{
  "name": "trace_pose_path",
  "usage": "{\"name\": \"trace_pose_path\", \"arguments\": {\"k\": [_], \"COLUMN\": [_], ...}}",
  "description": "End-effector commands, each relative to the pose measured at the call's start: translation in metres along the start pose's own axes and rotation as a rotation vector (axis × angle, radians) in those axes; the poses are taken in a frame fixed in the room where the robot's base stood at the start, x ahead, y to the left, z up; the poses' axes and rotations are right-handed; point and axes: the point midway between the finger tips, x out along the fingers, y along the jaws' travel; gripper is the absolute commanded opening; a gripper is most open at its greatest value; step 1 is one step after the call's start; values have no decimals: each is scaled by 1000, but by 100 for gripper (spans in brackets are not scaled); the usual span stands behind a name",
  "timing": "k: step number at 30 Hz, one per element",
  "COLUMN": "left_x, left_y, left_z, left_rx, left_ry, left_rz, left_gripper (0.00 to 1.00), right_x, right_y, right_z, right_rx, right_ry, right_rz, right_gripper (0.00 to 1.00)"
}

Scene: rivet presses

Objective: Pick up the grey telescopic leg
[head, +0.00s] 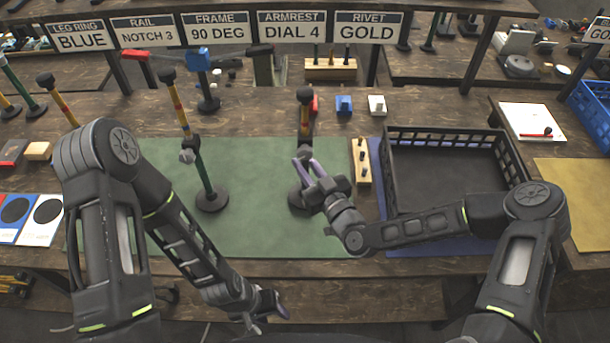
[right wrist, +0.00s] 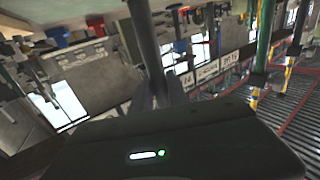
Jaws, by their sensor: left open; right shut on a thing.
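The grey telescopic leg (head: 305,120) stands upright at the right part of the green mat (head: 255,235). In the right wrist view the grey tube (right wrist: 147,45) runs up from between the fingers. My left gripper (head: 276,306) is open and empty, low in front of the table's near edge.
A green telescopic leg (head: 205,170) stands on the mat to the left. A wooden block with holes (head: 361,162) and a black crate (head: 455,136) are to the right. Small red, blue and white parts lie behind. Label signs (head: 291,27) hang at the back.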

Motion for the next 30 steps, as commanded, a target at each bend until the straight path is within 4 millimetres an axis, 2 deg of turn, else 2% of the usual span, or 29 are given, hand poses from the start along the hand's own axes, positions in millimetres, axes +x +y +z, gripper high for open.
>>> {"name": "trace_pose_path", "arguments": {"k": [26,30], "left_x": [0,0], "left_y": [0,0], "left_z": [0,0], "left_rx": [0,0], "left_ry": [0,0], "left_rz": [0,0], "left_gripper": [45,45], "right_x": [0,1], "right_y": [0,0], "right_z": [-1,-8], "right_rx": [-1,-2], "right_ry": [3,4], "right_rz": [0,0], "right_gripper": [0,0]}}
